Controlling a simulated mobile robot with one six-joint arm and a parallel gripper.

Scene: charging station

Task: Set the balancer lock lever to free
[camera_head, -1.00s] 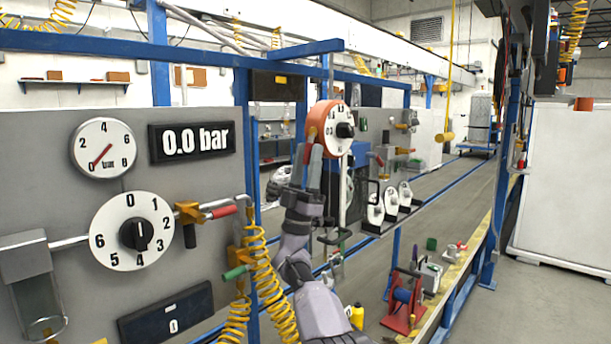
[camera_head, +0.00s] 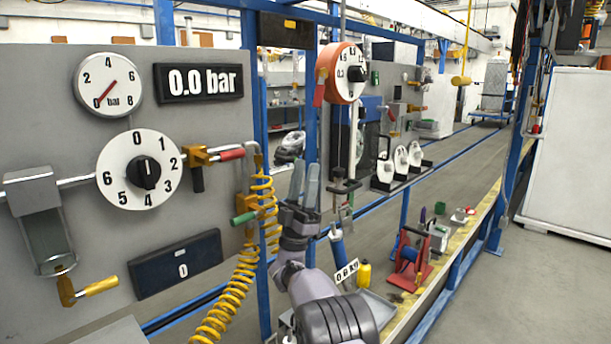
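The balancer (camera_head: 342,85) hangs in the middle, a round orange-red housing with a white numbered dial and a black centre knob. A small red lever (camera_head: 320,88) sits at the left side of its housing and points downward. Its free and locked marks are too small to read. My gripper (camera_head: 306,163) is below and left of the balancer, with two grey fingers pointing up. The fingers stand apart with a narrow gap and hold nothing. They do not touch the lever.
A grey panel at left carries a pressure gauge (camera_head: 107,85), a 0.0 bar display (camera_head: 198,81) and a numbered dial (camera_head: 139,169). A coiled yellow hose (camera_head: 243,285) hangs left of my arm. A blue upright (camera_head: 311,120) stands behind my fingers. A red reel (camera_head: 410,262) stands on the bench at right.

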